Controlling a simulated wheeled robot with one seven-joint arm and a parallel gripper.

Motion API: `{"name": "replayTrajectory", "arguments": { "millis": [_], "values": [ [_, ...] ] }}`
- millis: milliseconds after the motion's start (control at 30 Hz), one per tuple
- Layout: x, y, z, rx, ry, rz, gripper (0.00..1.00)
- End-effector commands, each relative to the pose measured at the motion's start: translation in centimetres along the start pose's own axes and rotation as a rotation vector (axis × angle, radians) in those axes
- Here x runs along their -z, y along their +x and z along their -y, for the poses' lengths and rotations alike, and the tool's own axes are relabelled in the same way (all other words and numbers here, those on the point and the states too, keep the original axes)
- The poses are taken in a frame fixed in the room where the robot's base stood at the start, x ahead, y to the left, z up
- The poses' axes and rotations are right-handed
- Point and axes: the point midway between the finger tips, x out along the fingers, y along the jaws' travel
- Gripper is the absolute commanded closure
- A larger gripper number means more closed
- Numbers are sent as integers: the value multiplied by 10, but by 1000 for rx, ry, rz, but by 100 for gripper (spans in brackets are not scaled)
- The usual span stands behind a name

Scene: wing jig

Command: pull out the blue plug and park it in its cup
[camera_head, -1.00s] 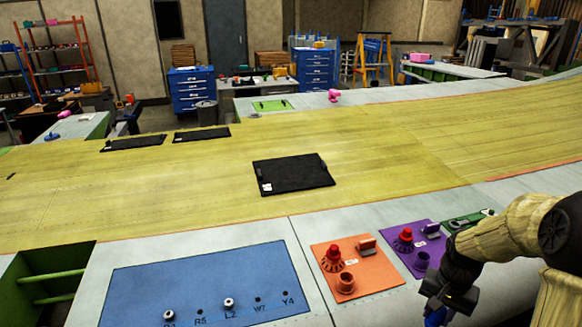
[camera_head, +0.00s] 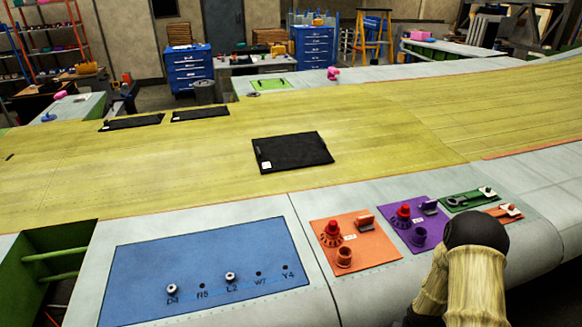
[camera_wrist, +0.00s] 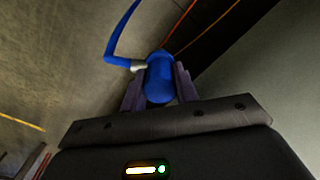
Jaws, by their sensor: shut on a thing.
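The blue plug (camera_wrist: 160,80) is between the two fingers of my gripper (camera_wrist: 160,92) in the wrist view. My gripper is shut on it. A pale metal collar (camera_wrist: 138,65) joins its side to a blue cable (camera_wrist: 112,42), which bends up and out of the picture. I see no socket around the plug's visible part; its far end is hidden. In the head view my arm covers the lower right, and my gripper and the plug are out of sight. I cannot make out a cup for the blue plug in either view.
In the head view an orange plate (camera_head: 375,245) and a purple plate (camera_head: 393,227) carry red knobs and small cups. A blue panel (camera_head: 200,262) lies left. Green and orange strips lie near my arm. The wrist view shows floor (camera_wrist: 50,60) and a grey surface (camera_wrist: 265,75).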

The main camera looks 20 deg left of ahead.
Motion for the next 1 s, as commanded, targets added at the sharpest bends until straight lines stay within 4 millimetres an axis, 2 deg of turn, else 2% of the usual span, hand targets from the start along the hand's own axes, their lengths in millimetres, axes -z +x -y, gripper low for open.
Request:
{"name": "replayTrajectory", "arguments": {
  "millis": [33, 233, 400, 600, 1000],
  "values": [
    [-4, 22, 0, -1, -13, 5, 92],
    [-14, 105, -2, -4, -55, 4, 92],
    [-13, 144, -2, -4, -65, -2, 92],
    [-13, 158, -2, -3, -65, -3, 92],
    [-13, 156, -2, -3, -64, -2, 92]
  ]
}}
